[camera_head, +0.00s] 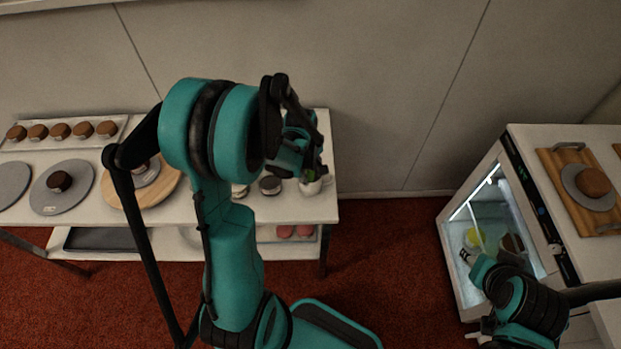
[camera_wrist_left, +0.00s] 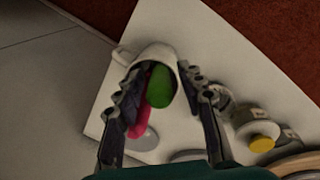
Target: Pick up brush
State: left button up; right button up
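A white mug (camera_head: 314,187) stands at the right end of the white table. In the left wrist view the mug (camera_wrist_left: 150,55) holds a green rounded handle-like piece (camera_wrist_left: 159,86) and a pink one (camera_wrist_left: 141,120), both sticking out toward the camera. I cannot tell which belongs to the brush; any brush head is hidden. My left gripper (camera_wrist_left: 160,75) is open, its fingers on either side of the green piece near the mug's rim. In the head view my left gripper (camera_head: 308,170) is just above the mug.
The white table (camera_head: 90,215) holds grey turntables, a row of small brown cakes (camera_head: 60,131) and jars (camera_head: 270,185) beside the mug. A yellow-topped jar (camera_wrist_left: 262,144) shows in the wrist view. A glass-fronted cabinet (camera_head: 478,225) stands right. Red floor lies between.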

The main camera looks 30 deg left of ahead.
pick_arm(q)
grip_shut()
jog(key=shift+r, duration=0.1)
